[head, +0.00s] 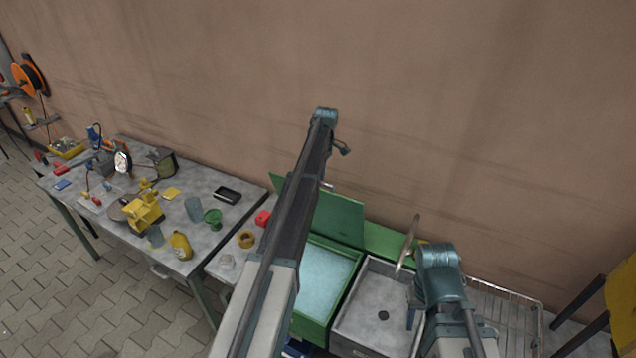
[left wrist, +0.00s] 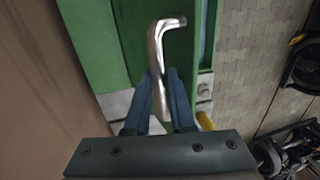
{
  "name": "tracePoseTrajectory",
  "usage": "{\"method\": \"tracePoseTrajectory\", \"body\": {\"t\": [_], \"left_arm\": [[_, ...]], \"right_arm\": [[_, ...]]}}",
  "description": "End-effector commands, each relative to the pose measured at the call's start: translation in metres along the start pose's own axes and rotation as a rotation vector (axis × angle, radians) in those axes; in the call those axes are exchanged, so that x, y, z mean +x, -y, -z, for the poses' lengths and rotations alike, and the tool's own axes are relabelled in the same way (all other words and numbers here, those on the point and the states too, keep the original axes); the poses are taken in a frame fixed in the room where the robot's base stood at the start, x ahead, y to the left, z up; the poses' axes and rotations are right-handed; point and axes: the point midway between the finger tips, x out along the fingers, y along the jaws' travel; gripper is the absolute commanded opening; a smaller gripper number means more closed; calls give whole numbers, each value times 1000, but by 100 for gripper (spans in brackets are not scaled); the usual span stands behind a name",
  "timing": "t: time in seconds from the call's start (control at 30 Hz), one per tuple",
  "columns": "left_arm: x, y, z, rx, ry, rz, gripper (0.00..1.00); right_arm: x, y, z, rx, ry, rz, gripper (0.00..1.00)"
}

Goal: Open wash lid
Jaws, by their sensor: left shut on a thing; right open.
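The green wash lid (head: 338,217) stands raised at the back of the green wash basin (head: 312,330), and pale blue liquid (head: 325,272) shows inside. In the left wrist view, my left gripper (left wrist: 160,82) is shut on the bent silver handle (left wrist: 157,40), which lies against the green lid (left wrist: 128,40). In the head view my left arm crosses in front of the lid and hides part of it; the left fingers are hard to make out there. My right gripper (head: 412,312) is open and empty over the grey sink, partly hidden by its own arm.
The grey sink (head: 347,318) with a curved spout (head: 408,242) adjoins the basin on the right, then a wire rack (head: 505,310). The wall is close behind.

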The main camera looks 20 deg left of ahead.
Motion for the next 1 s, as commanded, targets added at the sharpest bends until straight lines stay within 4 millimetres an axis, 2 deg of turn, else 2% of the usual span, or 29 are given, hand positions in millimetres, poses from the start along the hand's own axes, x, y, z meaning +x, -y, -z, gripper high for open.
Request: {"method": "tracePoseTrajectory", "body": {"t": [0.3,0.33,0.5,0.83,1.0], "left_arm": [[0,-1,1,-1,-2,-2,0],[0,-1,1,-1,-2,-2,24],[0,0,1,-1,-1,0,52],[-1,1,1,-1,-1,2,52],[-9,1,1,-1,-1,2,52]], "right_arm": [[0,0,0,0,0,0,50],[0,0,0,0,0,0,50],[0,0,0,0,0,0,50],[-1,0,0,0,0,0,50],[-9,-1,-1,-1,0,0,50]]}}
